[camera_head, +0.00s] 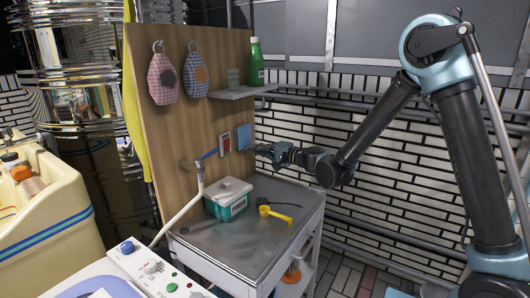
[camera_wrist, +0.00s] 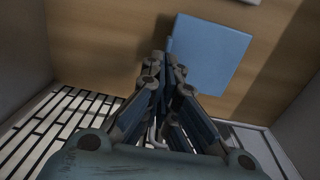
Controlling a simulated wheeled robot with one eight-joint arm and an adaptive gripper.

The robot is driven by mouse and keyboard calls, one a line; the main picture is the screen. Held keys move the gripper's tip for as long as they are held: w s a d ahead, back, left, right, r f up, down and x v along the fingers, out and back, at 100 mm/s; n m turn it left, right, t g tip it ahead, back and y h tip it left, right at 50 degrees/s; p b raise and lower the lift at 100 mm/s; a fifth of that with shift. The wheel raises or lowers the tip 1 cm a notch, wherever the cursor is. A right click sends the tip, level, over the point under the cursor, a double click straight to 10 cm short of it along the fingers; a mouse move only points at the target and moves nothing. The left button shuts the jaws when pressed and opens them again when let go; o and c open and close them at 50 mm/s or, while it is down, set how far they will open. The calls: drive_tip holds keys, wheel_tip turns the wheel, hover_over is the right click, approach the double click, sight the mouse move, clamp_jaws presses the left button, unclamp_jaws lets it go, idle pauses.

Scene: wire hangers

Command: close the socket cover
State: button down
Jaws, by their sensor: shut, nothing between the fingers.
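A blue square plate (camera_head: 244,137), which looks like the socket cover, is on the wooden panel just right of a pale-framed box with red in it (camera_head: 224,143). The cover also shows in the wrist view (camera_wrist: 212,55), with a shadow on the wood beside it. My gripper (camera_head: 256,149) is at the cover's lower right in the head view. In the wrist view my gripper (camera_wrist: 165,60) is shut and empty, with its fingertips at the cover's edge. I cannot tell whether they touch it. The cover's hinge is not clear.
A wooden panel (camera_head: 170,120) carries the cover, two hanging mitts (camera_head: 178,77) and a shelf (camera_head: 240,92) with a green bottle (camera_head: 256,62). Below, a metal cart (camera_head: 240,245) holds a teal box (camera_head: 229,204) and a yellow scoop (camera_head: 274,214). A tiled wall stands behind my arm.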

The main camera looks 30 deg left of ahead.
idle(0.3)
drive_tip(key=shift+a+f, duration=0.15)
drive_tip(key=shift+a, duration=0.65)
drive_tip(key=w+d+n+t+h, duration=0.1)
drive_tip(key=w+d+t+h, duration=0.2)
drive_tip(key=d, duration=1.9)
drive_tip(key=w+d+n+h, duration=0.1)
drive_tip(key=w+d+h, duration=0.25)
drive_tip(key=d, duration=1.95)
drive_tip(key=s+d+f+h, duration=0.3)
drive_tip(key=s+d, duration=0.2)
drive_tip(key=d, duration=0.6)
drive_tip(key=s+d+f+m+h, duration=0.1)
drive_tip(key=s+d+h, duration=0.3)
drive_tip(key=d, duration=0.7)
drive_tip(key=s+d+f+m+h, duration=0.1)
drive_tip(key=s+d+f+h, duration=0.3)
drive_tip(key=d, duration=0.7)
drive_tip(key=shift+s+f, duration=0.35)
drive_tip(key=shift+s, duration=0.8)
